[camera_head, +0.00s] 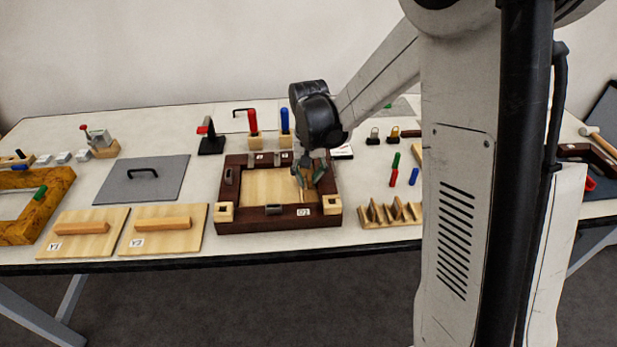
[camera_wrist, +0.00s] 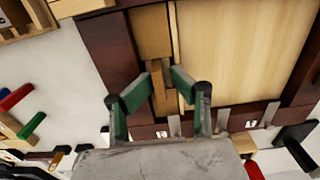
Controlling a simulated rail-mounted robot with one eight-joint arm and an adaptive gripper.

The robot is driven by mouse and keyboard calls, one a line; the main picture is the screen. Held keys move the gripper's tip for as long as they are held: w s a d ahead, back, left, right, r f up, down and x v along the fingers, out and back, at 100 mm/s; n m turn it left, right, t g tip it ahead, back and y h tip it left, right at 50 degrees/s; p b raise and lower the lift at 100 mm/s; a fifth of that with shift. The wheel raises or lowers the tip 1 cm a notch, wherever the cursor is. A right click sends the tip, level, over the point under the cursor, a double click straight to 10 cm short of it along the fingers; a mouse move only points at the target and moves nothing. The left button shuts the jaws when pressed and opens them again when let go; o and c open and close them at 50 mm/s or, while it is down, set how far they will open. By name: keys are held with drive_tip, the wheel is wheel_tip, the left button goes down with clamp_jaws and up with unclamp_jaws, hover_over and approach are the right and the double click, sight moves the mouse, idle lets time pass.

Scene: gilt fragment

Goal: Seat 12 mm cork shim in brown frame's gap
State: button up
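The brown frame (camera_head: 265,225) lies on the table, with a pale wood panel (camera_head: 265,187) inside it. My gripper (camera_head: 306,175) reaches down over the right part of the frame's opening. In the wrist view, its green fingertips (camera_wrist: 160,76) close on a narrow tan piece that looks like the cork shim (camera_wrist: 157,95). The shim stands by the strip between panel and frame wall.
Light wood blocks and grey clamps sit on the frame's rim. Right of the frame is a wooden rack (camera_head: 390,220) with several pieces. Red (camera_head: 254,121) and blue (camera_head: 285,121) handled tools stand behind. Two handled boards (camera_head: 105,218) and a grey plate (camera_head: 125,185) lie left.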

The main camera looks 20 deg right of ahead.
sight(310, 177)
drive_tip(key=shift+d, duration=0.1)
wheel_tip(310, 177, up, 12)
idle(0.8)
drive_tip(key=shift+s, duration=0.1)
drive_tip(key=s+r+n+t, duration=0.1)
drive_tip(key=s+r+t, duration=0.1)
drive_tip(key=s, duration=0.9)
drive_tip(key=s+r+n+t, duration=0.1)
drive_tip(key=s+r+t, duration=0.2)
drive_tip(key=s, duration=0.8)
drive_tip(key=shift+s+t, duration=0.35)
drive_tip(key=shift+t, duration=0.75)
